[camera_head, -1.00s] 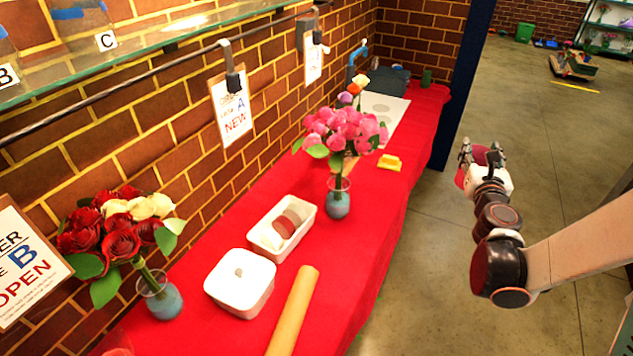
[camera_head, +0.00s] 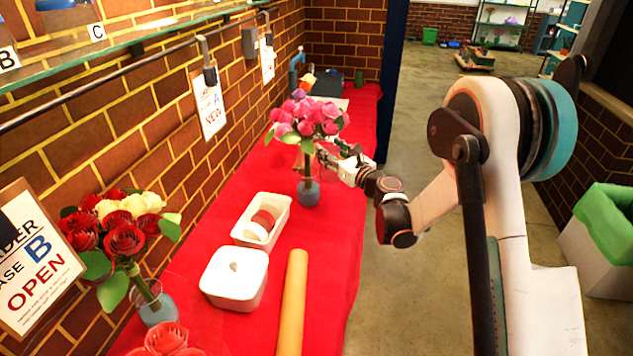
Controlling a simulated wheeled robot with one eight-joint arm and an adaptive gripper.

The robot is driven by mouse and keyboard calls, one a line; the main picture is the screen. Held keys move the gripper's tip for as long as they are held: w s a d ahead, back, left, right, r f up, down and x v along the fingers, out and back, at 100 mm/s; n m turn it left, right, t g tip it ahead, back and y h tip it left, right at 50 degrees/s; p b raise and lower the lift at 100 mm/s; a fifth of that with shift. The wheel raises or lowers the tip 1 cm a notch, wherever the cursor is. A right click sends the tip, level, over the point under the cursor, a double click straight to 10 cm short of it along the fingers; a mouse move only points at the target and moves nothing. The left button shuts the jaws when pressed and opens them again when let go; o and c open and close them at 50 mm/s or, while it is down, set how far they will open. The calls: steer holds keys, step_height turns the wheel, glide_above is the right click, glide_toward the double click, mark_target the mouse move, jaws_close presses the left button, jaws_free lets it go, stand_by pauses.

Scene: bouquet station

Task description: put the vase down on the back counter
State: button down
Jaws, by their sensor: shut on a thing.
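The leaves and the gripper's own body partly hide the fingertips.
A white tub (camera_head: 246,233) holds round pieces, with a lidded white box (camera_head: 233,291) and tan roll (camera_head: 292,310) nearer. A second vase (camera_head: 160,307) with red and cream roses stands left. A brick wall, hanging signs and glass shelf (camera_head: 130,42) border the counter.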

step_height(320, 180, down, 19)
steer(key=b, duration=0.6)
steer(key=shift+r, duration=0.1)
steer(key=c, duration=1.2)
jaws_free()
steer(key=o, duration=0.4)
steer(key=shift+d, duration=0.1)
